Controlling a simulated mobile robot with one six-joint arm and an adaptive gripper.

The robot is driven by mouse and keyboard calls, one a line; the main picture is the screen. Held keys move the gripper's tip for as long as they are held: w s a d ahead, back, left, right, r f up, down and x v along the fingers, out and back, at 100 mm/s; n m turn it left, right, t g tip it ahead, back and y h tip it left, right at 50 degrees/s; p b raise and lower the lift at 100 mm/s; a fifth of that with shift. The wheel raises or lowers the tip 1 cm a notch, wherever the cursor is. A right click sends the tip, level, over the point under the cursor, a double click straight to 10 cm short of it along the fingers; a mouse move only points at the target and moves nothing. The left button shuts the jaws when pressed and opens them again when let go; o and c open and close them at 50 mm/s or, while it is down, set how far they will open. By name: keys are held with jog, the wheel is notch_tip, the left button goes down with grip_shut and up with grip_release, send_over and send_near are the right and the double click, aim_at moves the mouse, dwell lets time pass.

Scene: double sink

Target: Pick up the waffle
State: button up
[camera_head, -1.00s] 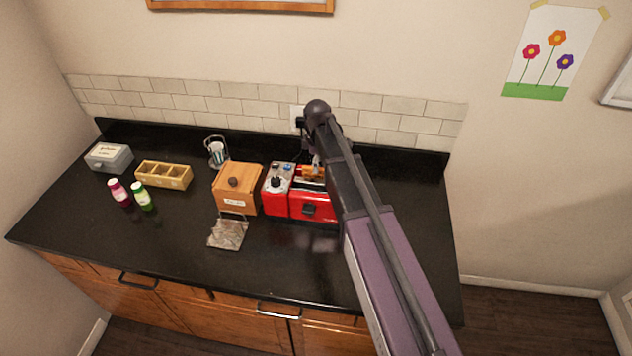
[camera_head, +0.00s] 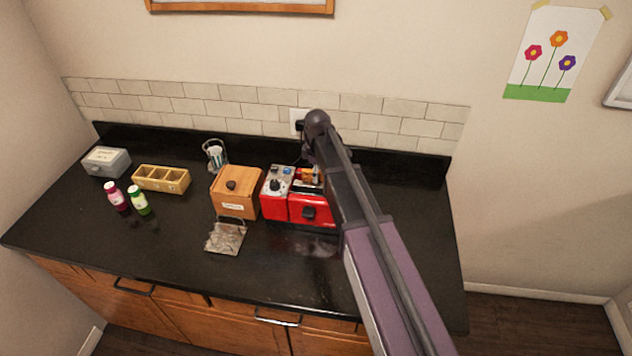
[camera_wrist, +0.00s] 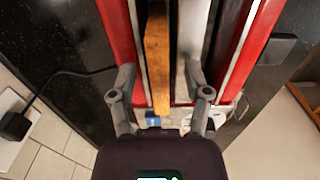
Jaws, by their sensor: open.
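The waffle is a golden-brown slab (camera_wrist: 157,58), seen edge-on in one slot of the red toaster (camera_wrist: 116,30) in the wrist view. In the head view, a bit of its orange-brown top (camera_head: 305,174) shows above the toaster (camera_head: 310,209), partly behind my arm. My gripper (camera_wrist: 160,80) is open above the toaster. Its two fingers are on either side of the waffle's near end, with the waffle closer to the left finger. I cannot tell whether a finger touches it.
A wooden box (camera_head: 234,194) stands left of the toaster, with a metal rack (camera_head: 226,237) in front. Two bottles (camera_head: 138,200), a divided tray (camera_head: 161,180) and a grey box (camera_head: 106,161) are farther left. A black cord runs to the wall outlet (camera_wrist: 14,126).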

grip_shut()
jog(key=shift+r, duration=0.15)
notch_tip(320, 180, up, 10)
jog(key=p, duration=1)
jog(key=shift+s+f, duration=0.1)
jog(key=shift+f, duration=0.1)
dwell(0.8)
